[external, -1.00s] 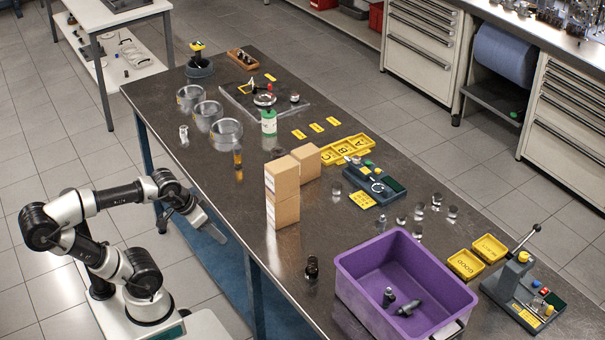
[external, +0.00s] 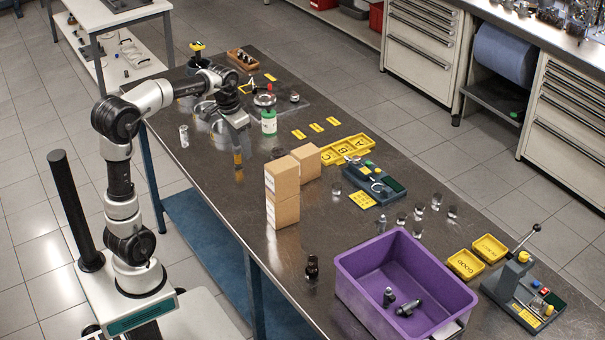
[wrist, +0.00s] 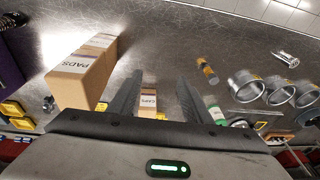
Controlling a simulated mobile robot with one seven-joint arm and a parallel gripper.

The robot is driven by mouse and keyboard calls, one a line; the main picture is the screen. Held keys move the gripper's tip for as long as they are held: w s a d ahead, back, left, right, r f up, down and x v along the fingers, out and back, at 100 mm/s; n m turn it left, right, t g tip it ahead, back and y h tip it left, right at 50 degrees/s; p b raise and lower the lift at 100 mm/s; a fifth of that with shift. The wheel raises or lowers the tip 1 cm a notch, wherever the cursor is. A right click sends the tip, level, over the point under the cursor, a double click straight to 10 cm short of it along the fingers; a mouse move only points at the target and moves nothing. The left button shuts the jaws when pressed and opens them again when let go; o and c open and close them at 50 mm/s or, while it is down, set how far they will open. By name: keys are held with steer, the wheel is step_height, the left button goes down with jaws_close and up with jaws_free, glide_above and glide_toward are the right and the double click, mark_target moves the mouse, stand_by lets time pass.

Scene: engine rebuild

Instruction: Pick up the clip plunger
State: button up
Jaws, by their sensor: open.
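A slim orange cylinder with a dark end (external: 238,160) stands on the steel bench, left of the cardboard boxes. It looks like the clip plunger, but I cannot be sure of that. In the wrist view this orange cylinder (wrist: 208,71) lies to the right of my fingers, outside the gap between them. My gripper (external: 242,146) hangs over the bench, its fingers pointing down and overlapping the cylinder's upper part in the external view. In the wrist view my gripper (wrist: 160,78) is open, with nothing held between its fingers.
Cardboard boxes (external: 283,185) stand right of my gripper. A purple bin (external: 360,290) is at the near end.

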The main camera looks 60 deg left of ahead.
steer(key=w+a+r+g+p, duration=0.15)
steer(key=w+a+p, duration=0.3)
steer(key=a, duration=0.45)
steer(key=p, duration=0.4)
glide_above(238, 157)
steer(key=w, duration=0.1)
step_height(238, 157, down, 3)
steer(key=shift+g+h, duration=0.4)
steer(key=shift+g, duration=0.05)
steer(key=f, duration=1.1)
steer(key=shift+a+f+b, duration=0.25)
steer(key=shift+a+b, duration=0.1)
steer(key=shift+a, duration=0.05)
steer(key=shift+s+a+f, duration=0.1)
steer(key=shift+f, duration=1.4)
steer(key=shift+s+a+f, duration=0.1)
steer(key=shift+f, duration=1.4)
steer(key=shift+c, duration=0.6)
jaws_close()
